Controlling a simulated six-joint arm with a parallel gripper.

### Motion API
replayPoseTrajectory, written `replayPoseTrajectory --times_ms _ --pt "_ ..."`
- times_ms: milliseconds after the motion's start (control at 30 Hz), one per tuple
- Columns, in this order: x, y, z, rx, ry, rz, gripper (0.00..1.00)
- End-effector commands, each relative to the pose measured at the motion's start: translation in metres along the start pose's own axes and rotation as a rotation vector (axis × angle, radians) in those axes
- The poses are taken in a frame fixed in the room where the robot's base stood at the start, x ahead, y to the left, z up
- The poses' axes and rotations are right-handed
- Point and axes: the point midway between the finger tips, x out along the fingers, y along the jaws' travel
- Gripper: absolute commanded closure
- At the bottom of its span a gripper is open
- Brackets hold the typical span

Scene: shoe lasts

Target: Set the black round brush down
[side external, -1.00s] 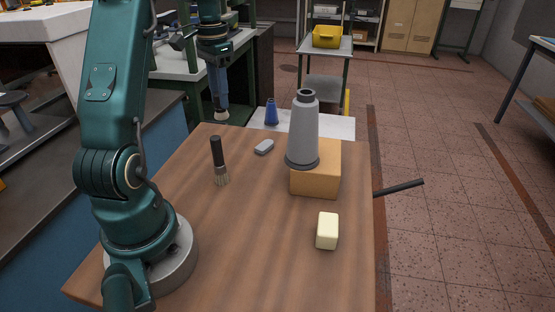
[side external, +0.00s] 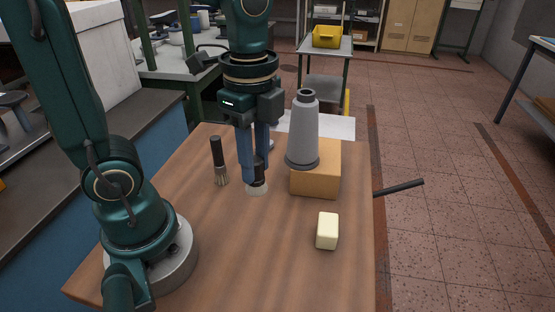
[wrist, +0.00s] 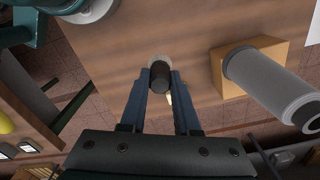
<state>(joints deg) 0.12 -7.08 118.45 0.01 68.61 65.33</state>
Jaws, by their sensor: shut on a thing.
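My gripper (side external: 255,182) is shut on the black round brush (side external: 260,173), over the middle of the wooden table. The brush is about upright with its pale bristles down, close to the table top; I cannot tell whether they touch it. In the wrist view the brush's dark round handle (wrist: 159,77) sits between my two blue fingers, with the bristles beyond it.
A second black-handled brush (side external: 218,158) stands just left of my gripper. A grey cone (side external: 304,135) on a tan block (side external: 316,181) is close on the right. A pale yellow block (side external: 327,230) lies in front. The front left table (side external: 225,265) is clear.

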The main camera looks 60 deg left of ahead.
Motion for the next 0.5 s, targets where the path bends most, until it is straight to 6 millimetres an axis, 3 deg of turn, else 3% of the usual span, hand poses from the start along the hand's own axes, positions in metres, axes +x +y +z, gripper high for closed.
replayPoseTrajectory --times_ms 167,500 --pt "0.001 0.008 -0.011 0.042 -0.001 0.002 1.00" --pt "0.034 0.044 -0.053 0.047 -0.004 0.004 1.00"
